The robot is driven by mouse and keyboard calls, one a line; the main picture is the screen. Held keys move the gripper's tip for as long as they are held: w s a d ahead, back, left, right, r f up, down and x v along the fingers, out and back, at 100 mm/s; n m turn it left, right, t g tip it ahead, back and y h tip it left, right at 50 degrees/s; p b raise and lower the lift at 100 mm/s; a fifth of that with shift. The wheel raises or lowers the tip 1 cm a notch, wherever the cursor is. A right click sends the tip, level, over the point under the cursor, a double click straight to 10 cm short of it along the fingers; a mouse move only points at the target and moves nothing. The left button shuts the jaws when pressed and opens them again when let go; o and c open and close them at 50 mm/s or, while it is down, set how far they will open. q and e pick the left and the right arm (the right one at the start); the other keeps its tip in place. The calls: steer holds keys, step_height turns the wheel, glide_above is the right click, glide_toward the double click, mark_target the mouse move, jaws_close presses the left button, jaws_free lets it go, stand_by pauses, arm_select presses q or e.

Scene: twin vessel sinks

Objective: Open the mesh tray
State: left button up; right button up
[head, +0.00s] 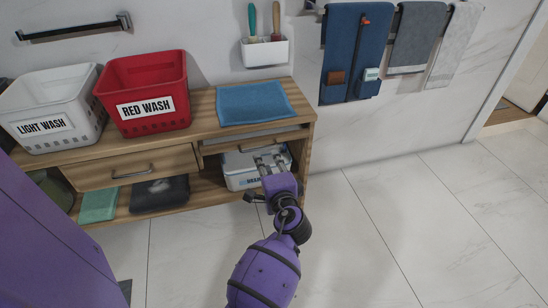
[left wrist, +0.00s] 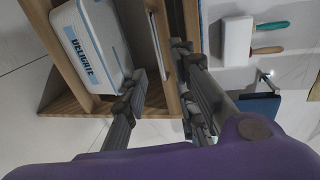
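The mesh tray (head: 238,143) is a shallow wooden-fronted pull-out in the right bay of the wooden bench, just under its top. It looks shut or nearly so; its mesh is hard to make out. My left gripper (head: 268,159) is in front of the tray, near its right part. In the left wrist view my gripper (left wrist: 161,65) has its fingers spread apart, with the tray's front edge (left wrist: 160,25) seen between and beyond them. I cannot tell whether a finger touches it. My right gripper is not in view.
A white box labelled delicate (head: 237,172) sits below the tray. A drawer (head: 110,172) is to the left. A blue towel (head: 255,103), a red basket (head: 148,80) and a white basket (head: 45,95) stand on the bench. The floor (head: 400,230) at right is clear.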

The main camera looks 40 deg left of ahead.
arm_select(q)
steer(key=b+x, duration=0.1)
steer(key=x, duration=0.7)
steer(key=shift+s+a, duration=0.15)
steer(key=shift+a, duration=0.05)
steer(key=shift+c, duration=0.4)
jaws_close()
